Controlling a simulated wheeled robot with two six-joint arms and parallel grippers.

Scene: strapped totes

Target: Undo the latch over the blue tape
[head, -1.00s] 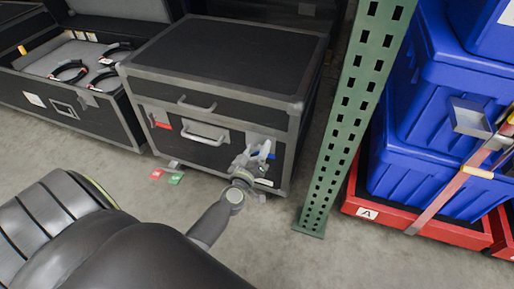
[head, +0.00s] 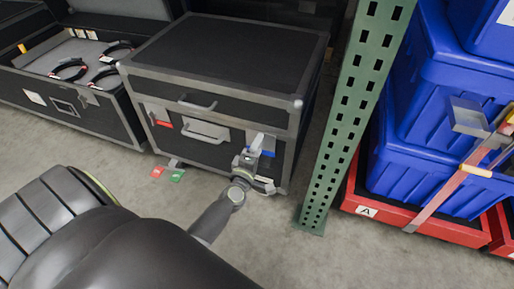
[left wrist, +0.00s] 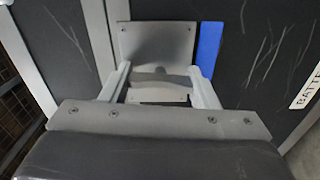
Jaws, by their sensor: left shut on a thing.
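The black case (head: 225,60) with grey metal edges stands on the floor, its front facing me. The latch (left wrist: 157,42) is a grey metal plate near the right end of the case front, with blue tape (left wrist: 208,48) along its right side in the left wrist view. The blue tape also shows in the head view (head: 268,153), partly hidden by my gripper. My left gripper (head: 257,146) is at the latch, one finger on each side of its lower part, and is shut on it. The latch looks closed against the case. My right gripper is out of view.
A red tape (head: 165,124) marks the case front's left side. A green perforated post (head: 345,130) stands close right of the case. Blue totes (head: 425,150) are strapped beyond it. An open case (head: 60,90) stands left.

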